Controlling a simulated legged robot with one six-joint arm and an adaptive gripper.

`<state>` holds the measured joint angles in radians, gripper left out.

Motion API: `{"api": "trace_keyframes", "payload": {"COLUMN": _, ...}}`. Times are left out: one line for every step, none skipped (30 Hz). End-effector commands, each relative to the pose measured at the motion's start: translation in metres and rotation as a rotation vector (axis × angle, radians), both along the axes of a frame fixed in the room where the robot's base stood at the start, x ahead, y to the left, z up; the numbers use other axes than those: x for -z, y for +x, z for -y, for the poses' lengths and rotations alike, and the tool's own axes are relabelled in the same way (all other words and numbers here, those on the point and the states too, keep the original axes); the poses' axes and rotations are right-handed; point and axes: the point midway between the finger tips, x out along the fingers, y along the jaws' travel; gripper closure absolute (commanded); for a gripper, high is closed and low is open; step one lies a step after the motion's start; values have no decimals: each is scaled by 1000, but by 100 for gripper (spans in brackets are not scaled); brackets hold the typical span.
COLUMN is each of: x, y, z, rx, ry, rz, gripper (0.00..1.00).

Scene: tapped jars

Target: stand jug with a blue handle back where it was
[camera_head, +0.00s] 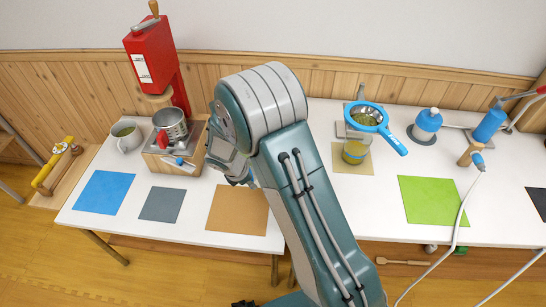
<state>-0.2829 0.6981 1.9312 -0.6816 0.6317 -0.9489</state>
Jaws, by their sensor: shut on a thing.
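My gripper (238,178) is partly visible below my wrist, left of my forearm, above the back edge of the brown mat (238,210). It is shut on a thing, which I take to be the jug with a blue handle. My arm hides most of what it holds, so I cannot tell the jug's tilt or contents. A metal pot (172,125) is on the wooden stand (155,162) of the red machine (152,55), left of my gripper. A small blue part (180,161) shows on the stand's front.
A blue mat (104,192), a grey mat (162,204) and a green mat (429,201) lie bare on the white table.

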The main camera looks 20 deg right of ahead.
Motion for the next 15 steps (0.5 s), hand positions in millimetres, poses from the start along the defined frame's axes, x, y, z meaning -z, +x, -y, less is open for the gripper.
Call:
{"api": "trace_keyframes", "payload": {"x": 19, "y": -6, "z": -15, "rx": 25, "ry": -5, "rz": -5, "gripper": 100}}
{"api": "trace_keyframes", "payload": {"x": 27, "y": -8, "z": -22, "rx": 44, "ry": -7, "rz": -4, "gripper": 100}}
{"api": "trace_keyframes", "payload": {"x": 38, "y": -12, "z": -30, "rx": 70, "ry": -9, "rz": -3, "gripper": 100}}
{"api": "trace_keyframes", "payload": {"x": 46, "y": -15, "z": -36, "rx": 87, "ry": -11, "rz": -1, "gripper": 100}}
{"api": "trace_keyframes", "payload": {"x": 52, "y": -18, "z": -40, "rx": 104, "ry": -12, "rz": -1, "gripper": 100}}
{"api": "trace_keyframes", "payload": {"x": 60, "y": -21, "z": -46, "rx": 122, "ry": -13, "rz": 1, "gripper": 100}}
{"api": "trace_keyframes", "payload": {"x": 65, "y": -24, "z": -50, "rx": 134, "ry": -15, "rz": 2, "gripper": 100}}
{"api": "trace_keyframes", "payload": {"x": 69, "y": -25, "z": -52, "rx": 145, "ry": -15, "rz": 4, "gripper": 100}}
{"api": "trace_keyframes", "payload": {"x": 73, "y": -28, "z": -55, "rx": 156, "ry": -17, "rz": 4, "gripper": 100}}
{"api": "trace_keyframes", "payload": {"x": 76, "y": -29, "z": -57, "rx": 162, "ry": -17, "rz": 6, "gripper": 100}}
{"api": "trace_keyframes", "payload": {"x": 77, "y": -29, "z": -58, "rx": 168, "ry": -17, "rz": 7, "gripper": 100}}
{"api": "trace_keyframes", "payload": {"x": 78, "y": -30, "z": -59, "rx": 172, "ry": -17, "rz": 8, "gripper": 100}}
{"api": "trace_keyframes", "payload": {"x": 79, "y": -30, "z": -60, "rx": 174, "ry": -17, "rz": 8, "gripper": 100}}
{"api": "trace_keyframes", "payload": {"x": 79, "y": -30, "z": -60, "rx": 175, "ry": -17, "rz": 9, "gripper": 100}}
{"api": "trace_keyframes", "payload": {"x": 79, "y": -30, "z": -60, "rx": 176, "ry": -17, "rz": 9, "gripper": 100}}
